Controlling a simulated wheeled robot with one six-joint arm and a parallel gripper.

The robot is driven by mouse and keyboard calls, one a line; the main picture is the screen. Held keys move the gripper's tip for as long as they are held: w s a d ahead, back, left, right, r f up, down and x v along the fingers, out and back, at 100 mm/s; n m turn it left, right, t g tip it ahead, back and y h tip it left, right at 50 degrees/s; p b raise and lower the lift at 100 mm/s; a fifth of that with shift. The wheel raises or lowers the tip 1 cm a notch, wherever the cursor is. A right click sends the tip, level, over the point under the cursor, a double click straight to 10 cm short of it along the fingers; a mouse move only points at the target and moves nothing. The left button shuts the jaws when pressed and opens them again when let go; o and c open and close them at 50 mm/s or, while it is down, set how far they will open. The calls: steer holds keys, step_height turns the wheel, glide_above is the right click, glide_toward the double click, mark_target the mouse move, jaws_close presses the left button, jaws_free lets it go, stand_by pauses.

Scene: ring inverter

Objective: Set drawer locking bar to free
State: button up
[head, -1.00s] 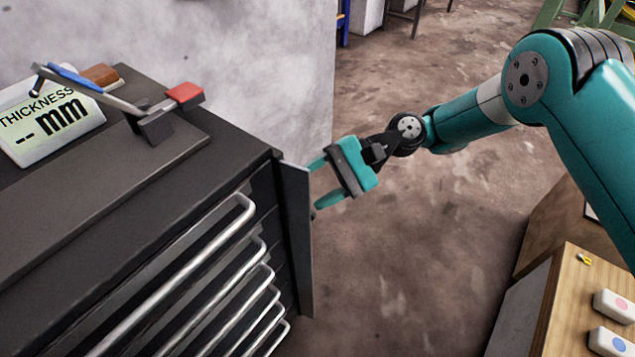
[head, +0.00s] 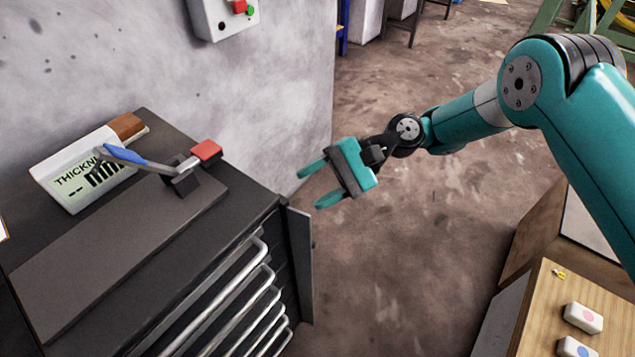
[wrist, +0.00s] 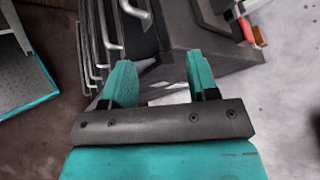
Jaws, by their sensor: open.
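The drawer locking bar (head: 301,265) is a tall, flat grey plate, upright at the front right edge of the dark drawer cabinet (head: 262,207). It sits beside the drawer handles (head: 225,292), not across them; its hinge and lower end are hard to make out. My gripper (head: 319,184) is open and empty, above and to the right of the bar's top in the head view, apart from it. In the wrist view my open fingers (wrist: 160,76) point toward the cabinet, with drawer handles (wrist: 110,30) at left; I cannot clearly tell the bar there.
On the cabinet top are a thickness gauge display (head: 72,190), a blue-handled tool with a red block (head: 206,150) and a flat dark plate (head: 110,255). A wall box with buttons (head: 212,18) is behind. A wooden table (head: 535,315) stands at right. The floor between is clear.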

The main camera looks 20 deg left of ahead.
steer(key=c, duration=0.5)
steer(key=shift+s+a+r+t, duration=0.15)
steer(key=shift+a+t, duration=0.15)
steer(key=shift+a, duration=0.1)
steer(key=c, duration=0.4)
steer(key=shift+s+a+r+n+t+h, duration=0.1)
steer(key=shift+s+a+n+t+h, duration=0.2)
steer(key=shift+s+t+h, duration=0.15)
steer(key=shift+s+a+r+n+t+h, duration=0.1)
steer(key=shift+s+a+n+t+h, duration=0.2)
steer(key=shift+t+h, duration=0.2)
jaws_close()
steer(key=s+d+f+n+t+h+b, duration=0.2)
steer(key=s+d+f+n+t+h, duration=0.2)
steer(key=s+f+n+t+h, duration=0.55)
steer(key=n+t+y+b, duration=0.4)
steer(key=n+b, duration=0.1)
steer(key=b, duration=0.1)
glide_toward(307, 268)
steer(key=shift+m, duration=0.25)
steer(key=shift+x, duration=2.7)
